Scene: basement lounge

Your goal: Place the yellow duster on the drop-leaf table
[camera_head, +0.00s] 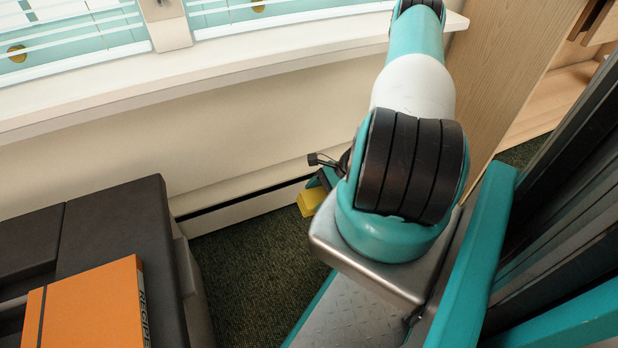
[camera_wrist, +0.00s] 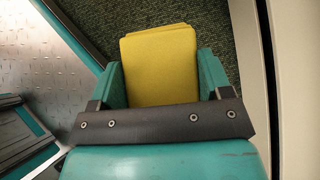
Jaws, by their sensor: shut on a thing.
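The yellow duster (camera_wrist: 160,68) is a flat yellow cloth held between the two teal fingers of my gripper (camera_wrist: 161,84) in the wrist view. My gripper is shut on it, above dark green carpet. In the head view, a small yellow part of the duster (camera_head: 312,200) shows just left of my arm, low near the wall. The rest of it and most of my gripper are hidden behind my arm there. I cannot make out a drop-leaf table in either view.
A dark padded seat (camera_head: 113,225) stands at the left with an orange recipe book (camera_head: 88,308) on it. A white window ledge (camera_head: 200,75) runs along the wall above. A wooden panel (camera_head: 510,65) stands behind my arm. Green carpet (camera_head: 255,260) is clear between seat and my base.

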